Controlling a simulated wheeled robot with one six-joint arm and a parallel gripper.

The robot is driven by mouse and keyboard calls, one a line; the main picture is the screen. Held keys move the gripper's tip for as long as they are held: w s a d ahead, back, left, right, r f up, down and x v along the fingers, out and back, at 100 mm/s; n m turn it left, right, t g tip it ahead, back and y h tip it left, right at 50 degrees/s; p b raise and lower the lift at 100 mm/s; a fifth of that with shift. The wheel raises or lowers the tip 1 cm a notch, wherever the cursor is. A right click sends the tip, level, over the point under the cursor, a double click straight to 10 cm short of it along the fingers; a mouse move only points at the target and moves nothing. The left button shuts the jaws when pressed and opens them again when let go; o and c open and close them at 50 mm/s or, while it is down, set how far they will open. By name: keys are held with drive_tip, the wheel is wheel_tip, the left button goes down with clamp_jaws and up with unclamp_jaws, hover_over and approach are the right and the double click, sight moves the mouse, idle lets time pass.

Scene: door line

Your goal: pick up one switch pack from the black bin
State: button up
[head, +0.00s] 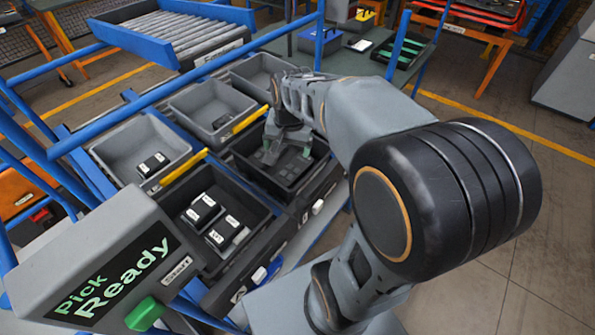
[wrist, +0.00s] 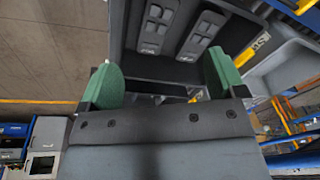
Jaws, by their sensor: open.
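My gripper (head: 287,148) is over a black bin (head: 248,165) in the middle of the rack, its green-padded fingers apart. In the wrist view my gripper (wrist: 163,78) is open, with nothing between the pads. I see no contact with either pack. In the head view the dark packs (head: 291,164) are hard to tell from the bin, and my gripper and arm hide part of it.
A dark bin (head: 172,201) in front holds two black packs with white labels (head: 228,232). Grey bins stand left (head: 108,150) and behind (head: 182,102). Yellow strips and blue rails edge the rack. A "Pick Ready" panel (head: 110,270) stands at front left.

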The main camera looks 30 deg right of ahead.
drive_tip(key=shift+o, duration=0.4)
drive_tip(key=w+d+f+m+g+b, duration=0.1)
drive_tip(key=w+d+f+m, duration=0.4)
drive_tip(key=shift+w+f, duration=0.2)
drive_tip(key=shift+f, duration=0.2)
hover_over(295, 168)
drive_tip(key=shift+m, duration=0.4)
wheel_tip(295, 168, down, 8)
drive_tip(key=shift+d+r+b, duration=0.1)
drive_tip(key=shift+r+b, duration=0.05)
drive_tip(key=shift+b, duration=0.3)
drive_tip(key=shift+w+f, duration=0.1)
drive_tip(key=shift+f, duration=2.9)
drive_tip(key=c, duration=1.1)
drive_tip(key=shift+o, duration=0.2)
drive_tip(key=shift+r, duration=0.1)
